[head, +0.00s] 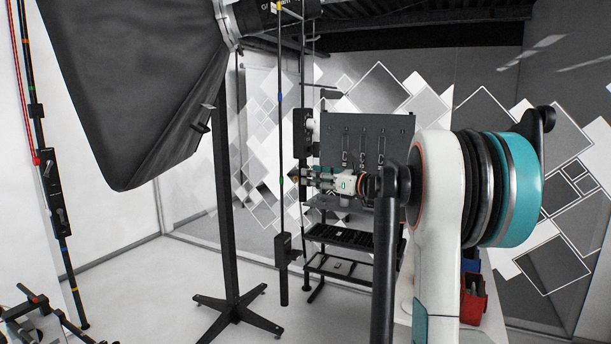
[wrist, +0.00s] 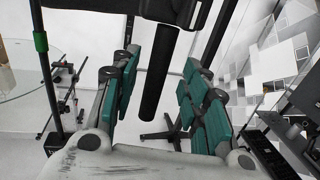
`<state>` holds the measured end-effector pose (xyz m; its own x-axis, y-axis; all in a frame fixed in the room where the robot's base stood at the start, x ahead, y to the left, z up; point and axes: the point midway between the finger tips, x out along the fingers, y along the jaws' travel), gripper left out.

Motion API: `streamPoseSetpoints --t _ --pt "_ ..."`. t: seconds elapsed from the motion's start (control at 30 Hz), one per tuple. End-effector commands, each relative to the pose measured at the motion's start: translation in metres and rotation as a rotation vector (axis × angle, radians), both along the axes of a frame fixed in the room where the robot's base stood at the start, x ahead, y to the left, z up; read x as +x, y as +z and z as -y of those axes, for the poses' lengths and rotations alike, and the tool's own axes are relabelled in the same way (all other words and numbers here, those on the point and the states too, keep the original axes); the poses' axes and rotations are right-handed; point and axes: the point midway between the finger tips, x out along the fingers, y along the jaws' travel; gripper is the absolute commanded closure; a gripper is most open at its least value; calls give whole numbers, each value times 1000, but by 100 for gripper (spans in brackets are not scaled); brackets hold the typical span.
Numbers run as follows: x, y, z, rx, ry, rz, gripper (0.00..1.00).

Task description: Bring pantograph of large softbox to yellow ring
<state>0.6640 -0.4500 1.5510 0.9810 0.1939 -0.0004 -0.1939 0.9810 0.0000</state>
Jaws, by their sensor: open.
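A large black softbox (head: 125,85) fills the upper left of the head view. A thin dark pole (head: 280,140) hangs beside it, with a yellow ring (head: 279,8) near the top, a blue ring (head: 279,97) and a green ring (head: 281,182). I cannot tell for sure which hanging pole is the softbox's pantograph. My gripper (head: 308,178) is open, beside the poles, below a dark block (head: 303,130). In the wrist view a dark tube (wrist: 160,75) stands between the teal fingers, apart from both. A green ring (wrist: 40,42) shows left of them.
A black light stand (head: 228,200) with a crossed foot stands below the softbox. Another ringed pole (head: 50,170) with a red cord hangs far left. A grey panel (head: 367,140) and a black rack (head: 345,238) are behind my gripper. Red bins (head: 473,300) are at right.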

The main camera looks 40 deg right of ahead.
Motion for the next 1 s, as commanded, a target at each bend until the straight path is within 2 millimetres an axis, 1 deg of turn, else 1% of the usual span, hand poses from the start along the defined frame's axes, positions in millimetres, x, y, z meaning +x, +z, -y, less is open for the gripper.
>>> streamPoseSetpoints --t 0.03,0.2,0.3,0.4,0.57,1.0 --pt "-12 0 3 0 -3 0 59" --pt "-43 0 9 0 -3 0 59" --pt "-57 0 12 0 -2 0 59" --pt "-65 0 13 0 -1 0 59" --pt "-71 0 14 0 0 0 59" --pt "-71 0 14 0 0 0 59"
